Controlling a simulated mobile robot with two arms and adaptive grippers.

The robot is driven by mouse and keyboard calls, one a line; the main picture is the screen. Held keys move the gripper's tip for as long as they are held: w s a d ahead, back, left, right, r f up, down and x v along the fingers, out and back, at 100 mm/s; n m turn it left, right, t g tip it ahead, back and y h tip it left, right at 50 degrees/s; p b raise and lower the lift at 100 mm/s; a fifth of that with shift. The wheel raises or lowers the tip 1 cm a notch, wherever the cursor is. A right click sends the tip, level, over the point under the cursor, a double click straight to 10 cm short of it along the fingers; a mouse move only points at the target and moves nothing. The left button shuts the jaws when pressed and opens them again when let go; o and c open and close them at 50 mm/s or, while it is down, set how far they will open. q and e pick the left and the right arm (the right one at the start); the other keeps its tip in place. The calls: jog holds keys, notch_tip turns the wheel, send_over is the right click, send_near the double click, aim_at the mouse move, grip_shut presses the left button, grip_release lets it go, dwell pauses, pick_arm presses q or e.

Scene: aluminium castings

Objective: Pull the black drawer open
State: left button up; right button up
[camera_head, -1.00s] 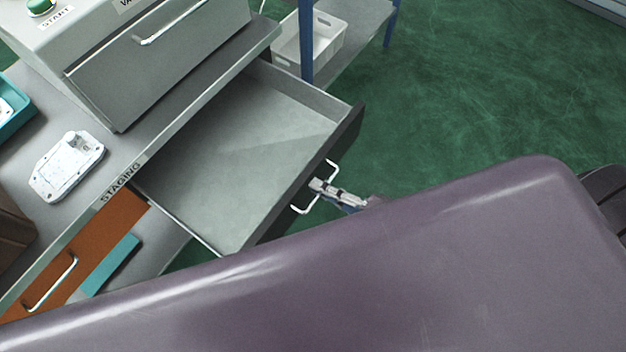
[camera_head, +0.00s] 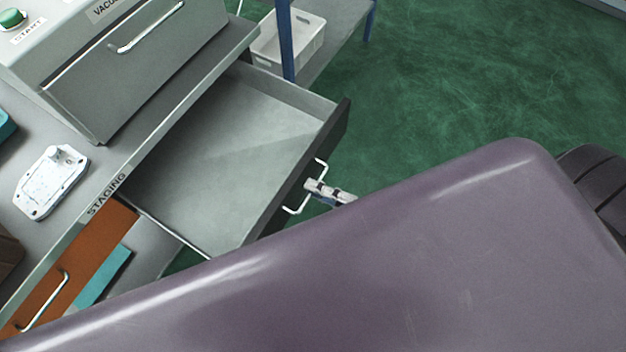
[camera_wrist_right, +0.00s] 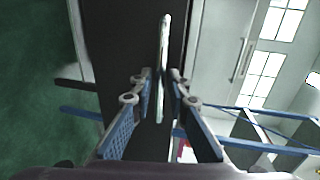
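The black drawer (camera_head: 293,184) stands pulled well out from under the grey worktop, and its grey inside (camera_head: 225,160) is empty. Its front carries a pale bar handle (camera_head: 321,169). My right gripper (camera_head: 312,187) is at the middle of this handle, outside the drawer front. In the right wrist view the handle (camera_wrist_right: 164,45) runs between the two fingertips of my right gripper (camera_wrist_right: 161,78), which are closed in on it. Contact at the very tips is hard to make out. My left gripper is not in view.
An orange drawer (camera_head: 75,262) with its own handle and a teal piece (camera_head: 103,277) lie left of the black drawer. A white casting (camera_head: 50,182) sits on the worktop beside the vacuum machine (camera_head: 140,65). A white bin (camera_head: 300,45) stands behind. Green floor at right is clear.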

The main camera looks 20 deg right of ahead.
jog(key=v, duration=1)
jog(key=shift+s+d, duration=0.15)
jog(key=shift+s, duration=0.05)
